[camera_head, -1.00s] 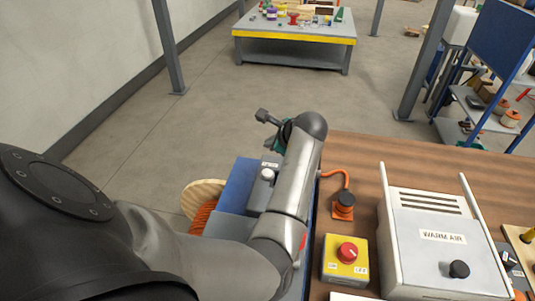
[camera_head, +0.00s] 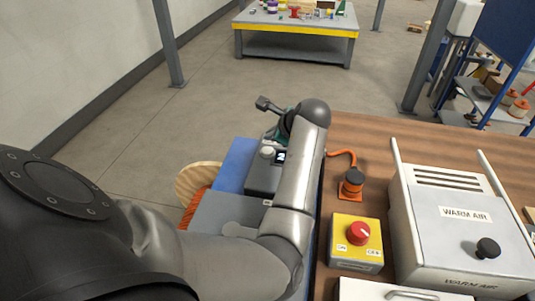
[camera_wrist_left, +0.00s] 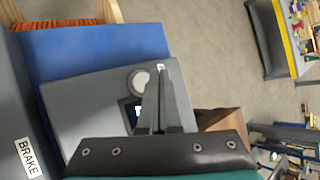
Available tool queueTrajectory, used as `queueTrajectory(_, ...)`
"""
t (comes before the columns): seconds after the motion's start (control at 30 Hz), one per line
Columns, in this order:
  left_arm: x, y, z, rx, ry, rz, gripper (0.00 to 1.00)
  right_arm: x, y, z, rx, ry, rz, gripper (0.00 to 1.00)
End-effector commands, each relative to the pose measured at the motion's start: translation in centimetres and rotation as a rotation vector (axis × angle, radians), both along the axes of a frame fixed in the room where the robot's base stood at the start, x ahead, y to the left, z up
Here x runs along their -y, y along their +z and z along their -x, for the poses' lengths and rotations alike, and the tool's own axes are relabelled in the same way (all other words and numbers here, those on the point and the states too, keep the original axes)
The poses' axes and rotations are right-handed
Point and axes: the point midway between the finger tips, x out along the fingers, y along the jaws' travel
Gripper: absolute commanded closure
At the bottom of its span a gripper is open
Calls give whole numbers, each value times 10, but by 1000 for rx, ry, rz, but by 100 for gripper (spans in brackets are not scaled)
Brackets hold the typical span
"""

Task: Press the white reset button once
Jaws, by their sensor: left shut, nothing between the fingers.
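The white reset button (camera_head: 267,152) is a round white cap on a grey box (camera_head: 262,180) with a small dark display, left of my left forearm in the head view. In the left wrist view the white button (camera_wrist_left: 139,80) sits on the grey face, just left of the fingers. My left gripper (camera_wrist_left: 161,70) is shut and empty, its tips pointing toward that face beside the button; I cannot tell whether they touch it. In the head view its fingers are hidden behind my arm. My right gripper is in neither view.
A yellow box with a red knob (camera_head: 358,233), an orange-based black plug (camera_head: 351,184) and a WARM AIR unit (camera_head: 460,230) stand on the wooden bench right of my arm. A blue panel (camera_wrist_left: 95,45) and a BRAKE-labelled grey part (camera_wrist_left: 28,157) lie beside the button's box.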

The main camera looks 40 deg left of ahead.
Motion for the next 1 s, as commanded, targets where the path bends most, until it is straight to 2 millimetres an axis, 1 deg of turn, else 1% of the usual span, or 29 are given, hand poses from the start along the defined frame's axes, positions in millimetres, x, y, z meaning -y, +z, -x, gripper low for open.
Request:
queueTrajectory(0.03, 0, -8, 1, -5, -1, 0, 100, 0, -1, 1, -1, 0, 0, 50)
queueTrajectory(0.1, 0, -14, 0, -4, -1, -1, 100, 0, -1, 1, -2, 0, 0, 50)
queueTrajectory(0.23, 0, -20, 0, -3, 0, 1, 100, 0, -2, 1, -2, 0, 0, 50)
queueTrajectory(1.0, 0, -21, 0, -1, 0, 0, 100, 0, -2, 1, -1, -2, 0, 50)
